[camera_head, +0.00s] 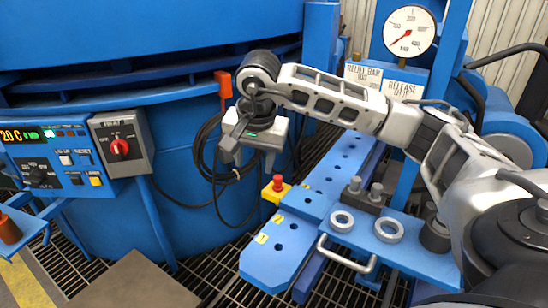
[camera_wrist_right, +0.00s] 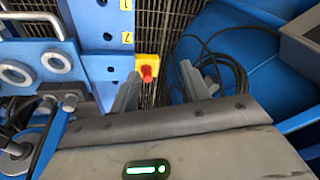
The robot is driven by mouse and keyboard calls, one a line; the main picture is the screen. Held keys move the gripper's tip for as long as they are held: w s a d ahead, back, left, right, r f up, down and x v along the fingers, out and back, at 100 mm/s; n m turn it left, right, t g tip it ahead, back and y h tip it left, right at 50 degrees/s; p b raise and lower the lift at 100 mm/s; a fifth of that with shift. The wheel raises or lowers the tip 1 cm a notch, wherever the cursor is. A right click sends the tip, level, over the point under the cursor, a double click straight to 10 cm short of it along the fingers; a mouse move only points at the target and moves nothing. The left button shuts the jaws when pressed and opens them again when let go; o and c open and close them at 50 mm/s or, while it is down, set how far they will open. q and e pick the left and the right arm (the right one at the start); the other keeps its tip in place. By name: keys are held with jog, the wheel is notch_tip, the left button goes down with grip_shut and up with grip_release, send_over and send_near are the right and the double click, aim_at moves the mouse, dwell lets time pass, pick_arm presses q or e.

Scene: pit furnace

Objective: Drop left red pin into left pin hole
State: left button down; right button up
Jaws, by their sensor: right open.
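A blue plate (camera_head: 262,268) with dark round holes and small yellow number labels lies low in the middle of the head view. One of its holes (camera_head: 279,247) is near the left end, but I cannot tell which is the left pin hole. My right gripper (camera_head: 250,158) is open and empty, up and left of the plate. In the right wrist view its two fingers (camera_wrist_right: 165,90) stand apart with nothing between them. A red-orange cylinder (camera_head: 8,231) at the far left edge may be a red pin; it is partly cut off. My left gripper is not in view.
A yellow box with a red button (camera_head: 277,187) sits beside the plate, below my right gripper. Black cable coils (camera_head: 213,150) hang on the blue furnace (camera_head: 150,50). Metal rings (camera_head: 389,230), a handle (camera_head: 345,256) and fittings stand right of the plate. A control panel (camera_head: 52,158) is at left.

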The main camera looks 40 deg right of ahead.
aim_at(278, 177)
jog(key=d+r+h, duration=0.2)
jog(key=d+h, duration=0.1)
jog(key=d, duration=0.3)
jog(key=b+x, duration=0.2)
jog(key=x, duration=0.3)
jog(key=b+x, duration=0.2)
jog(key=x, duration=0.3)
jog(key=a+b+x, duration=0.1)
jog(key=b+x, duration=0.1)
jog(key=x, duration=0.2)
jog(key=shift+w+d+f, duration=0.1)
jog(key=shift+w+f, duration=0.05)
jog(key=shift+f, duration=0.45)
jog(key=shift+d+f, duration=0.1)
jog(key=shift+f, duration=0.1)
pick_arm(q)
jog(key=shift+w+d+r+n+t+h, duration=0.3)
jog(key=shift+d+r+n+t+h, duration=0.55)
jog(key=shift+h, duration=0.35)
pick_arm(e)
jog(key=shift+w+f, duration=0.1)
